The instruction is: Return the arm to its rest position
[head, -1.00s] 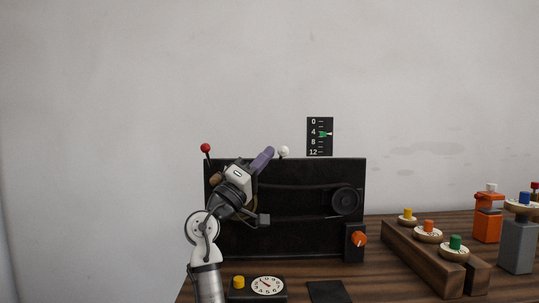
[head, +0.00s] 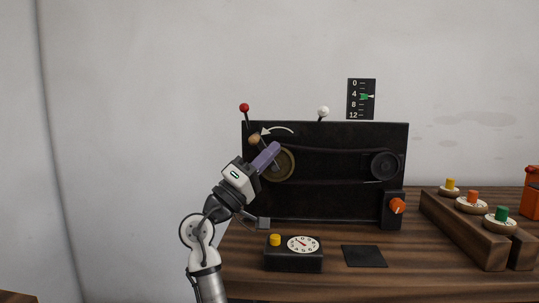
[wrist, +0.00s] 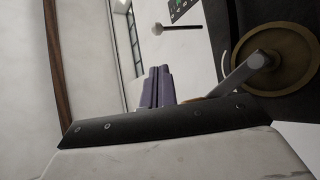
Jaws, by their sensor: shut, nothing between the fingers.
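My gripper (head: 268,155) has purple fingers and is in front of the left part of the black upright panel (head: 330,150). Its fingers are shut with nothing between them. In the wrist view the purple fingers (wrist: 158,87) lie side by side. A brass wheel (head: 284,164) with a crank and a wooden knob (head: 254,139) sits right behind the fingers; the wheel also shows at the right of the wrist view (wrist: 285,62). I cannot tell whether the fingers touch the crank. My arm hides part of the panel's lower left.
A dial box (head: 293,262) with a yellow button and a dark pad (head: 364,256) lie on the wooden table. An orange knob (head: 398,206) is at the panel's right. A wooden rack (head: 470,228) holds coloured pegs. Red (head: 244,108) and white (head: 323,112) ball levers rise above the panel.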

